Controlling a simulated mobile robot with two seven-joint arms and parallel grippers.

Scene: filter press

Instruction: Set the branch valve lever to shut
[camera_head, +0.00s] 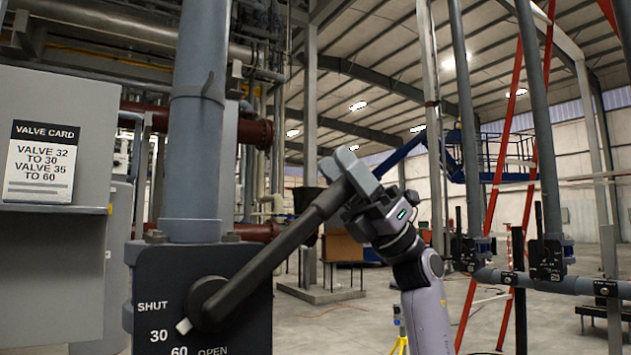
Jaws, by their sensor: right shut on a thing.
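The branch valve has a long black lever (272,248) on a dark plate (235,270) at the foot of a grey upright pipe. The lever slants from its round hub up and to the right. The pale pointer (184,326) at the hub points down and left, toward the 30 mark or slightly past it toward 60, away from the SHUT mark. My right gripper (350,172) is shut on the lever's upper end, with its fingers across it. The lever's tip is partly hidden by the fingers. My left gripper is not in view.
A grey cabinet (55,250) at the left carries a valve card (40,163) reading valve 32 to 30 and valve 35 to 60. The grey pipe (200,120) rises behind the lever. At the right stand other pipes with small black valves (551,258) and a red ladder.

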